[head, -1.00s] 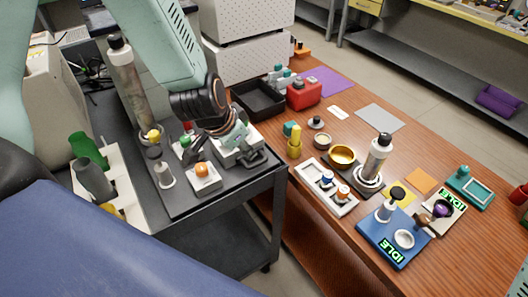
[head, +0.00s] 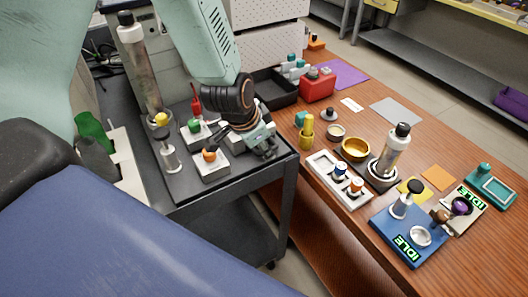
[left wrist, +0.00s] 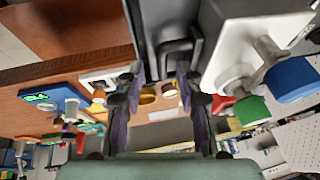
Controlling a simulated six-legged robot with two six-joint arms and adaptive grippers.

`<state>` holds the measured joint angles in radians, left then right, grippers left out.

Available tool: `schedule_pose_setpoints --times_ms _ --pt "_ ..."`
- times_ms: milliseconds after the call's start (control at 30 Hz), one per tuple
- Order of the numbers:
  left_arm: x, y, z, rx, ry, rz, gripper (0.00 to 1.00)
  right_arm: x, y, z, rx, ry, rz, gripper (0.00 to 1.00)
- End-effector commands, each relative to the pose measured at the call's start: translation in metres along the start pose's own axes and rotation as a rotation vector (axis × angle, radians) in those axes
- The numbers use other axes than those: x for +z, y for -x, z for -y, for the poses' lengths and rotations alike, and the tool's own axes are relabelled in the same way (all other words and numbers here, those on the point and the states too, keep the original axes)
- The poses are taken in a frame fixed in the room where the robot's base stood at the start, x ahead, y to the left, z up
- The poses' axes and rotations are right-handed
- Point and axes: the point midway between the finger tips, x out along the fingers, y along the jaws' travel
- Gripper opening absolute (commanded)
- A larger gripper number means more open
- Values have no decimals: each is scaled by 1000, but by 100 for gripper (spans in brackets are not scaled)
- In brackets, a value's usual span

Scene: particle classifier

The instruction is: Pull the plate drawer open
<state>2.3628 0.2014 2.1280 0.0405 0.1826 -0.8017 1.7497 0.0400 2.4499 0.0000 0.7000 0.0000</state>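The plate drawer is part of a white unit on the dark cart; its white body shows in the left wrist view (left wrist: 225,65). A dark U-shaped handle (left wrist: 176,48) stands out beside it. In the head view my left gripper (head: 265,146) is low over the cart's right side and covers most of the unit. In the left wrist view, its two dark fingers (left wrist: 160,72) are spread apart, with the handle ahead between their tips. I cannot tell whether they touch it. My right gripper is not in view.
Close left on the cart (head: 185,195) are an orange-knobbed block (head: 211,164), a green-knobbed block (head: 195,132) and a tall cylinder (head: 139,65). The wooden table (head: 350,225) at right holds a white tray (head: 338,178) and a red box (head: 317,86).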

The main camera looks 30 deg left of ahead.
Motion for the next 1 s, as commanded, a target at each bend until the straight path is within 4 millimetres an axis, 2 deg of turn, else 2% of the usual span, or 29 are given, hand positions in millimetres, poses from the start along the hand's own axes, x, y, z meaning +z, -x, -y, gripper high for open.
schedule_pose_setpoints --times_ms 133,467,900,1000 --pt "0 -12 1 0 -2 0 36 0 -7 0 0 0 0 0" --pt "-1 -13 1 0 0 -1 36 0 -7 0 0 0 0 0" --pt "-1 -13 1 0 0 -1 0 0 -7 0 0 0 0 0" --pt "-1 -13 1 1 0 -1 0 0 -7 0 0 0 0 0"
